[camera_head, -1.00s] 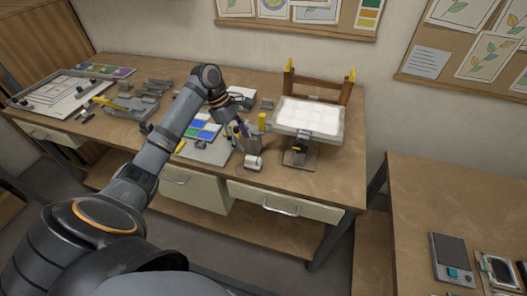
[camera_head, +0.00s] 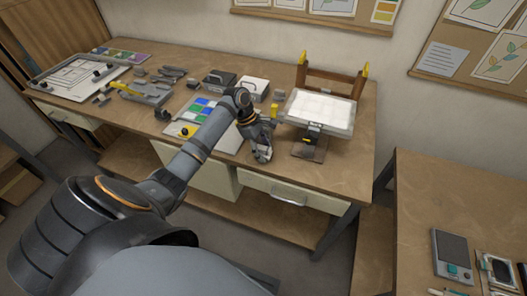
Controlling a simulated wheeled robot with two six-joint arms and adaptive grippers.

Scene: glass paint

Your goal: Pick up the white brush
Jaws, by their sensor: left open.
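My left gripper (camera_head: 261,151) hangs over the front part of the long workbench, with its fingers pointing down. It is open. I cannot make out a white brush: the gripper and its wrist cover the spot where a holder with several thin tools stood. Whether anything is between the fingers is too small to tell. My right gripper is out of view.
A lit white panel (camera_head: 319,109) on a stand is just right of the gripper. A palette of blue, green and white squares (camera_head: 203,109) lies to the left. Two small boxes (camera_head: 219,81) (camera_head: 253,88) stand behind. A second table (camera_head: 460,195) is at right.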

